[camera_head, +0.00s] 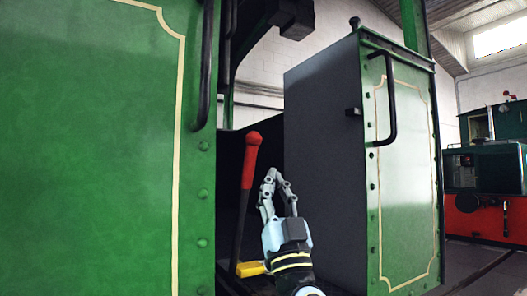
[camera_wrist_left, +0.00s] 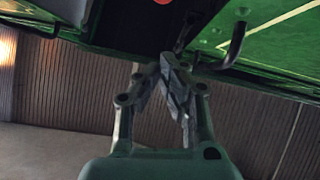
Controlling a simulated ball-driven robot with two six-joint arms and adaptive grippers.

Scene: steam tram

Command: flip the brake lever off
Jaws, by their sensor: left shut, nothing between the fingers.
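The brake lever (camera_head: 244,190) stands in the opening between the green panels in the head view. It is a dark rod with a red handle on top, leaning slightly to the right. My left gripper (camera_head: 274,174) is just right of the lever, its fingertips a little below the top of the red handle. The fingers are shut with nothing between them, and a gap shows between them and the lever. In the left wrist view the gripper (camera_wrist_left: 160,68) points toward the green body. A bit of red (camera_wrist_left: 163,1) shows at that view's top edge. My right gripper is in neither view.
A green panel (camera_head: 90,150) with a black handrail (camera_head: 206,70) fills the left. A grey and green door panel (camera_head: 325,150) with another handrail (camera_head: 391,100) stands right of my gripper. A yellow block (camera_head: 250,268) sits low near the lever's base.

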